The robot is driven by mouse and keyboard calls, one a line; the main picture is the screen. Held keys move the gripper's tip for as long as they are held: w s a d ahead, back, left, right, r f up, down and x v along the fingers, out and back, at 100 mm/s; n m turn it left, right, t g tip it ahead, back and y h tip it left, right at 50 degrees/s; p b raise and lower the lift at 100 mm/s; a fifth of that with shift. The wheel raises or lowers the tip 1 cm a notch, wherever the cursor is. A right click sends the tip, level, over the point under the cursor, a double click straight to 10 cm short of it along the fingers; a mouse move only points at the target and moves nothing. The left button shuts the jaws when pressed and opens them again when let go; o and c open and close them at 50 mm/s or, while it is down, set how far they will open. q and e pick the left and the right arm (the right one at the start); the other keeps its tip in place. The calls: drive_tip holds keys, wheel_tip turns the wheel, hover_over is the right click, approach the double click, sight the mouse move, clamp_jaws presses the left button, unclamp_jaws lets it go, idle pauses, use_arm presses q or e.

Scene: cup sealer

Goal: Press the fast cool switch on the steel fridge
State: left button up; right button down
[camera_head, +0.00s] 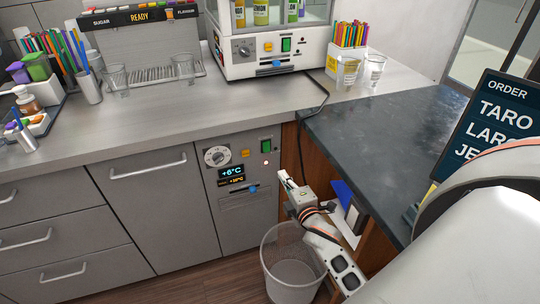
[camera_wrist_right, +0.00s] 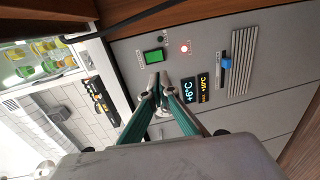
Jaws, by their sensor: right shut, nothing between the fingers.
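The steel fridge (camera_head: 240,215) is the grey front under the counter, with a control panel. The panel has a dial (camera_head: 217,156), a small yellow part (camera_head: 245,153), a green switch (camera_head: 266,146), which also shows in the right wrist view (camera_wrist_right: 153,56), a lit red lamp (camera_wrist_right: 184,48) and a display (camera_wrist_right: 190,92) reading +6°C. The labels are too small to read, so I cannot tell which is the fast cool switch. My right gripper (camera_head: 283,177) is shut and empty, pointing at the panel. In the wrist view its fingertips (camera_wrist_right: 158,78) appear just below the green switch; contact cannot be told.
A blue slider (camera_head: 253,189) sits low on the panel. A wire bin (camera_head: 290,265) stands on the floor below my right arm. A dark countertop (camera_head: 380,135) and a wooden side panel (camera_head: 291,150) flank the arm.

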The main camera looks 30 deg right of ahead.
sight(267, 151)
drive_tip(key=b+x, duration=0.1)
drive_tip(key=x, duration=1.2)
drive_tip(key=shift+w+d+f, duration=0.1)
drive_tip(key=shift+w, duration=0.3)
drive_tip(key=shift+w, duration=0.1)
drive_tip(key=shift+w+d+f, duration=0.1)
drive_tip(key=shift+w+f, duration=0.15)
drive_tip(key=shift+w, duration=0.1)
drive_tip(key=shift+s+r, duration=0.1)
drive_tip(key=shift+r, duration=0.05)
